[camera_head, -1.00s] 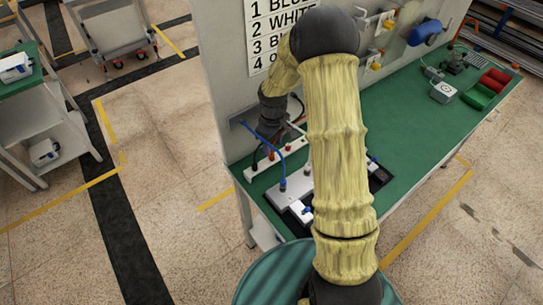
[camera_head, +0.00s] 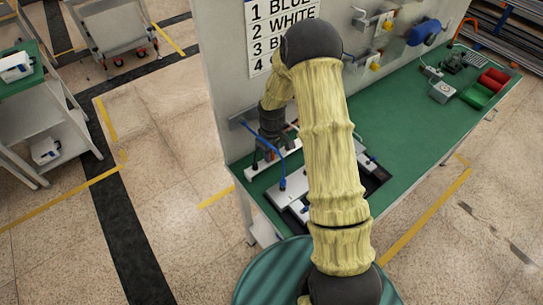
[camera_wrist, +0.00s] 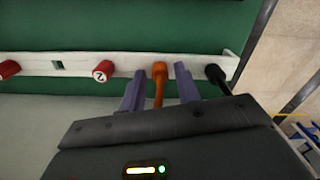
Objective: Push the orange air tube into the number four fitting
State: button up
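The orange tube (camera_wrist: 159,72) stands at the white rack (camera_wrist: 80,66) in the wrist view, its thick orange end upright between my fingers. My gripper (camera_wrist: 160,76) is open, one finger on each side of the tube with a narrow gap on both sides. In the head view my gripper (camera_head: 270,147) is low over the rack by the wall, and the tube is hidden there. A pale fitting block (camera_head: 284,191) lies in front, with a blue tube (camera_head: 281,166) standing in it. The number four fitting cannot be made out; my arm covers part of that area.
A black tube end (camera_wrist: 215,73) is close right of my right finger. A red cap marked 2 (camera_wrist: 103,71) and another red cap (camera_wrist: 8,69) are to the left. A wall sign (camera_head: 283,30) lists numbered colours.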

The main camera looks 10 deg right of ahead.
grip_shut()
jog(key=shift+r, duration=0.15)
notch_tip(320, 180, up, 10)
jog(key=shift+f+b, duration=0.15)
jog(key=shift+b, duration=0.9)
jog(key=s+m, duration=0.1)
jog(key=m, duration=0.2)
jog(key=s+f+m, duration=0.1)
jog(key=s+m, duration=0.1)
jog(key=m, duration=0.2)
jog(key=s+f+m, duration=0.1)
jog(key=m, duration=0.3)
jog(key=shift+s+f, duration=0.2)
jog(key=shift+f, duration=0.05)
